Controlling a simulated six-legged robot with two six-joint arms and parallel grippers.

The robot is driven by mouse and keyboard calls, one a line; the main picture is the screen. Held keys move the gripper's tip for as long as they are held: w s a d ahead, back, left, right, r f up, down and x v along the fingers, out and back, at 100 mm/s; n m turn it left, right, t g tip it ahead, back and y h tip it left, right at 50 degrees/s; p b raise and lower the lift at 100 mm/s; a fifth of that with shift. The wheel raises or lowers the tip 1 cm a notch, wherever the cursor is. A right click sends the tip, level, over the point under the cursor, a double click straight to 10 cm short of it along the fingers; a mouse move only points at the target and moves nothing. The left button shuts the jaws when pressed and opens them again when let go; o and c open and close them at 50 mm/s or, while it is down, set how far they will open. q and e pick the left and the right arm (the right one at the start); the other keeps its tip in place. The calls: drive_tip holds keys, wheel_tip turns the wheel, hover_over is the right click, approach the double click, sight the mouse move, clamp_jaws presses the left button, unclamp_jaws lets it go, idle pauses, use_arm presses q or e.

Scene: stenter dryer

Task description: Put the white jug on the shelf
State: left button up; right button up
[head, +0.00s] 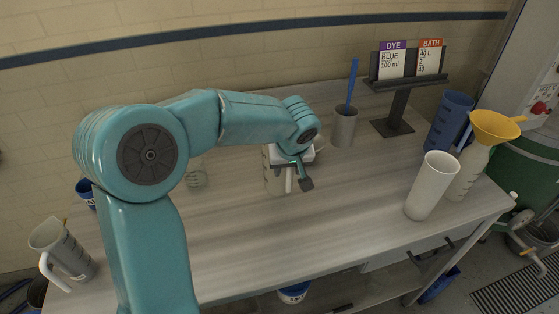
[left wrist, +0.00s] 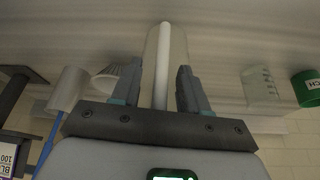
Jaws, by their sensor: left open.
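A pale jug (head: 275,182) with a white handle stands on the bench near the middle, partly hidden behind my left gripper. My left gripper (head: 296,176) is open at its near side. In the left wrist view the jug (left wrist: 178,48) is straight ahead, and its white handle (left wrist: 162,65) runs between the two spread fingers of the gripper (left wrist: 158,88). I cannot tell whether a finger touches it. A lower shelf (head: 345,288) shows under the bench. My right gripper is not in view.
A grey jug (head: 65,252) stands at the bench's left end. A glass beaker (head: 196,178) is behind my left arm. A tall white beaker (head: 430,187), a bottle with a yellow funnel (head: 490,127) and a blue beaker (head: 450,118) stand at right. The front middle of the bench (head: 340,225) is clear.

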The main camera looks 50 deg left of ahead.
use_arm(q)
drive_tip(key=shift+f, duration=0.15)
drive_tip(key=shift+c, duration=0.9)
clamp_jaws()
